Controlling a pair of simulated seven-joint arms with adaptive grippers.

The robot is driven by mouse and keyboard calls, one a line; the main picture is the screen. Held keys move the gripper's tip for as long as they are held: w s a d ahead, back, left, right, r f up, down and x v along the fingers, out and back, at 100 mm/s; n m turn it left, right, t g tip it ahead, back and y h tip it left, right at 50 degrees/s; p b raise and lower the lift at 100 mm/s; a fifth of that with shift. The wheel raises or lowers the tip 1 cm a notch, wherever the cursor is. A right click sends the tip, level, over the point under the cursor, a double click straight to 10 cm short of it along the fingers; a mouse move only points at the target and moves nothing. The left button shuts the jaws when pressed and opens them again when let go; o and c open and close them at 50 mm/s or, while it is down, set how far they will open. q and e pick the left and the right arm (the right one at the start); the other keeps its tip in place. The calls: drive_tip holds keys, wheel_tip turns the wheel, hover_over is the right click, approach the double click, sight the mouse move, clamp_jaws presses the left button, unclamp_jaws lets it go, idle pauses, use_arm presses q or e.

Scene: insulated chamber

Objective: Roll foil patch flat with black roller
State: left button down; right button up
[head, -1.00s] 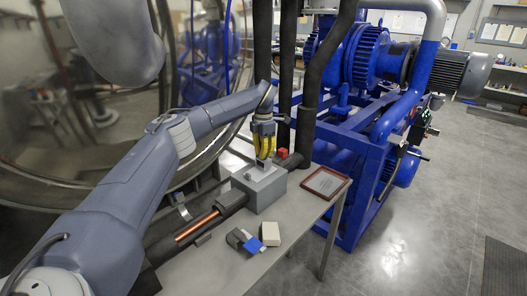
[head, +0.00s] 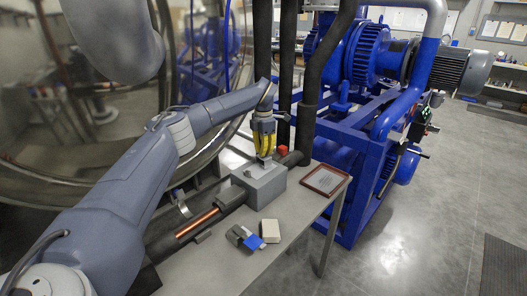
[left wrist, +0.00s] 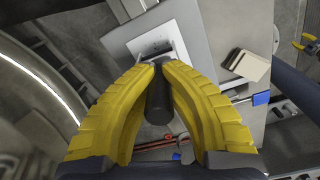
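My left gripper (head: 264,156) points down just above the top of a grey box (head: 268,193) at the table's back. In the left wrist view its yellow fingers (left wrist: 165,64) close around a black cylinder (left wrist: 159,105), which looks like the black roller. A pale square (left wrist: 183,40) lies beneath the fingertips on the box top and appears to be the foil patch. In the head view a small dark piece (head: 249,174) shows on the box top, too small to identify. The right gripper (left wrist: 307,44) shows only partly at the wrist view's right edge.
A cream block (head: 270,231) and a blue-and-dark-grey item (head: 247,239) lie in front of the box. A framed plaque (head: 326,180) lies to the right, a red cube (head: 282,150) behind. A copper pipe (head: 197,223) runs left. The table's right front is clear.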

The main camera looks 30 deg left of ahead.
use_arm(q)
drive_tip(key=shift+f, duration=0.5)
idle(0.9)
drive_tip(key=shift+r, duration=3.55)
drive_tip(key=shift+a+r, duration=0.2)
drive_tip(key=shift+r, duration=0.2)
drive_tip(key=shift+s+f+m, duration=0.45)
drive_tip(key=shift+s+m, duration=0.15)
drive_tip(key=shift+m, duration=0.9)
drive_tip(key=shift+s+f+m, duration=0.45)
drive_tip(key=shift+s+m, duration=0.1)
drive_tip(key=shift+m, duration=0.95)
drive_tip(key=shift+s+f+m, duration=0.45)
drive_tip(key=shift+s+m, duration=0.15)
drive_tip(key=shift+m, duration=0.9)
